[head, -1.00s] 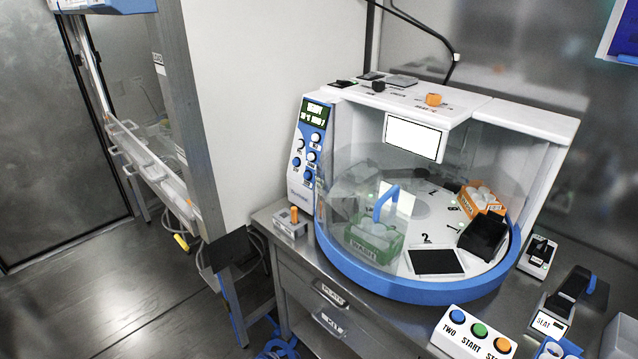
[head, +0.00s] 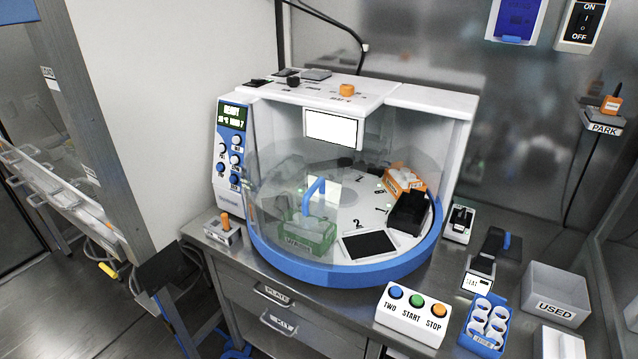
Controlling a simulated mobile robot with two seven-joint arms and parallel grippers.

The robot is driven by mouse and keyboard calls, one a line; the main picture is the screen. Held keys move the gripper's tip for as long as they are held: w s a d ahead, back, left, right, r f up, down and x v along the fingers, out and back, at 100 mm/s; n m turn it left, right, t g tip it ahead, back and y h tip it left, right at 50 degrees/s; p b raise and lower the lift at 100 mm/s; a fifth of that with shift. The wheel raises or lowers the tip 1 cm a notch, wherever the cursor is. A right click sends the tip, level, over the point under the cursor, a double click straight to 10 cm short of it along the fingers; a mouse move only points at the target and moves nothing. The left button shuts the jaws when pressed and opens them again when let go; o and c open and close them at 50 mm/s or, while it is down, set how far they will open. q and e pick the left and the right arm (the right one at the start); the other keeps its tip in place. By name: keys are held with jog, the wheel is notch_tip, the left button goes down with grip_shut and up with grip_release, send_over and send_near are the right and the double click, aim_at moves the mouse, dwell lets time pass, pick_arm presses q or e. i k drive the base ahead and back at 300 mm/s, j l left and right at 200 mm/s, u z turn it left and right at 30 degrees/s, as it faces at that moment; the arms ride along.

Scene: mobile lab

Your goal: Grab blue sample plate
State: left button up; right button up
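I cannot make out a blue sample plate for certain in the head view. A drawer with a label that seems to read PLATE (head: 275,296) is shut in the cabinet under the machine. A blue rack (head: 466,338) with several white round-topped pieces stands at the bench's front right. A dark flat square (head: 369,246) lies on the machine's round deck near the mark 2. Neither of my grippers is in view.
The white machine (head: 428,92) with a blue-rimmed round deck fills the bench's middle. A three-button box (head: 411,315) stands before it. A grey bin marked USED (head: 556,292) stands at right. A PARK shelf (head: 604,129) juts from the wall. Floor shows at lower left.

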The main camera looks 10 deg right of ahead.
aim_at(485, 328)
jog(key=z, duration=1.45)
jog(key=l+u, duration=0.2)
jog(key=l, duration=0.5)
jog(key=l+u, duration=0.25)
jog(key=l, duration=0.45)
jog(key=l+u, duration=0.2)
jog(key=l, duration=0.45)
jog(key=k+l+u, duration=0.25)
jog(key=l, duration=0.4)
jog(key=i, duration=0.45)
